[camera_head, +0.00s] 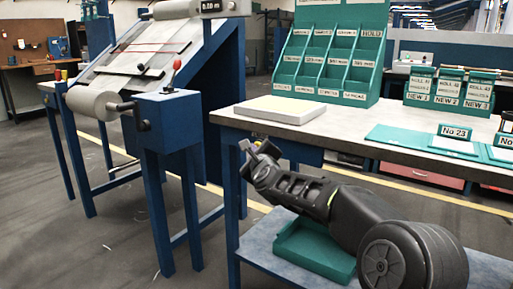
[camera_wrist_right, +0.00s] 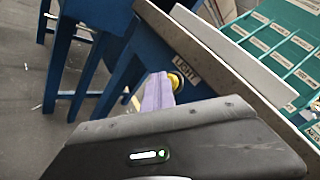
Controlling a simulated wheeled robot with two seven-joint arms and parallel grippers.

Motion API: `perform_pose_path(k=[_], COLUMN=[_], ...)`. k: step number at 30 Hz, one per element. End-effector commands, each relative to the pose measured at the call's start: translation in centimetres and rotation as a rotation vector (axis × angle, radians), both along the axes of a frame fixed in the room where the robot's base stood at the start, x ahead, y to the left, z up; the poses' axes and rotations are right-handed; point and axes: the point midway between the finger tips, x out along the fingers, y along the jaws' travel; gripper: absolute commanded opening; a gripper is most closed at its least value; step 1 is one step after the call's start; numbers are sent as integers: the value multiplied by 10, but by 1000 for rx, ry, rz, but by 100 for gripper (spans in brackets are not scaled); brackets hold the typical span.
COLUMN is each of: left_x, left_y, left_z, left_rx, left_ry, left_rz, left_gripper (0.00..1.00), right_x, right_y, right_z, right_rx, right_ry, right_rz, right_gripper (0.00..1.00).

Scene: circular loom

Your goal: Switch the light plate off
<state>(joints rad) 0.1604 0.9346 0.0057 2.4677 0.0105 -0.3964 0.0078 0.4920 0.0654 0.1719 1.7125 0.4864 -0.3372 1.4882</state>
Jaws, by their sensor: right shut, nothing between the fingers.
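The light plate (camera_head: 281,109) is a flat slab with a pale cream top on the left end of the workbench; I cannot tell for sure whether it is lit. In the right wrist view a yellow round switch (camera_wrist_right: 177,81) sits on the bench's blue front beside a "LIGHT" label (camera_wrist_right: 187,70). My right gripper (camera_head: 260,150) is shut and empty in front of the bench's left end. In the wrist view its fingers (camera_wrist_right: 158,92) are close to the switch and partly cover it; I cannot tell whether they touch. My left gripper is out of view.
The workbench (camera_head: 400,149) carries a green compartment rack (camera_head: 332,55), "NEW" boxes (camera_head: 448,90) and a green mat (camera_head: 400,138). A lower shelf with a green tray (camera_head: 315,249) is under my right arm. A blue machine with a roll (camera_head: 95,103) stands left, with floor between.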

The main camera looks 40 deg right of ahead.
Motion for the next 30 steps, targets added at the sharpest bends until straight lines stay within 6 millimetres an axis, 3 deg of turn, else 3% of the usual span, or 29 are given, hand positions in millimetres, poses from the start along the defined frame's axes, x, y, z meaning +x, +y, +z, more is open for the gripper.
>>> perform_pose_path(k=[30], left_x=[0], left_y=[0], left_z=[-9], left_rx=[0], left_ry=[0], left_rz=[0], left_gripper=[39], right_x=[-1], right_y=[-10], right_z=[0], right_rx=[-3], right_ry=[-2], right_rz=[-8], right_gripper=[0])
